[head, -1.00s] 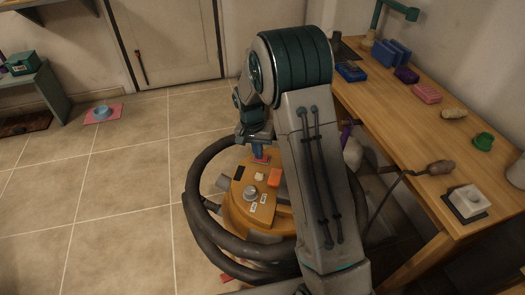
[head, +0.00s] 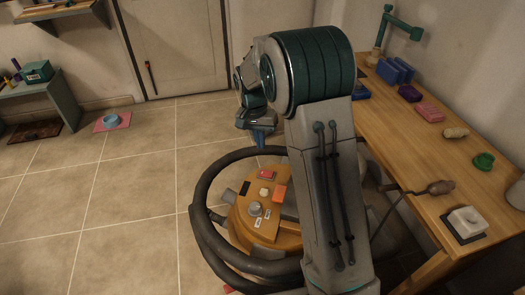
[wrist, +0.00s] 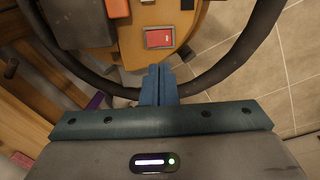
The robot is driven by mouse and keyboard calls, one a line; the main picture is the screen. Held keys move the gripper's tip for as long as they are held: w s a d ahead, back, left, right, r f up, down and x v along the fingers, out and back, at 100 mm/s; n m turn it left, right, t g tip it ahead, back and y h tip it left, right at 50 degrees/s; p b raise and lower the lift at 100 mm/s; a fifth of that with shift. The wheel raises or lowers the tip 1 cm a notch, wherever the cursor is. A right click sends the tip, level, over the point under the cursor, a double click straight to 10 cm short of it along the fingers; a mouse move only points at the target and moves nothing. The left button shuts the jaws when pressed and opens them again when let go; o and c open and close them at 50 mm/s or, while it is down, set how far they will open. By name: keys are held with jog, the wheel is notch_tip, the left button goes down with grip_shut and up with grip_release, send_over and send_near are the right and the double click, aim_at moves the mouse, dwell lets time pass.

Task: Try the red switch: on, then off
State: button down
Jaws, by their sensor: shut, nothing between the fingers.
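The red switch (head: 267,174) is a small rocker on top of a round orange machine (head: 240,226). In the wrist view the red switch (wrist: 159,38) sits in a pale frame, just beyond my fingertips. My gripper (head: 260,138) is shut and empty, with its blue fingers pointing down above the far edge of the machine. In the wrist view my gripper (wrist: 158,72) shows its fingers together, apart from the switch. I cannot tell which way the rocker is tipped.
The machine's top also has a grey knob (head: 255,209), an orange block (head: 280,193) and a pale button (head: 264,191). A thick dark hose (head: 203,232) loops around it. A wooden workbench (head: 440,130) stands at the right. The tiled floor at left is mostly clear.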

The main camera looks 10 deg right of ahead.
aim_at(269, 175)
jog(key=shift+a+r, duration=0.1)
jog(key=shift+r, duration=0.95)
jog(key=shift+s+d+r+p, duration=0.15)
jog(key=shift+s+d+p, duration=0.35)
jog(key=shift+p, duration=0.6)
jog(key=shift+f, duration=0.2)
jog(key=f, duration=0.4)
jog(key=d+f+b, duration=0.1)
jog(key=f, duration=0.8)
jog(key=shift+s+d+f, duration=0.3)
jog(key=shift+a+b, duration=0.1)
jog(key=shift+b, duration=0.2)
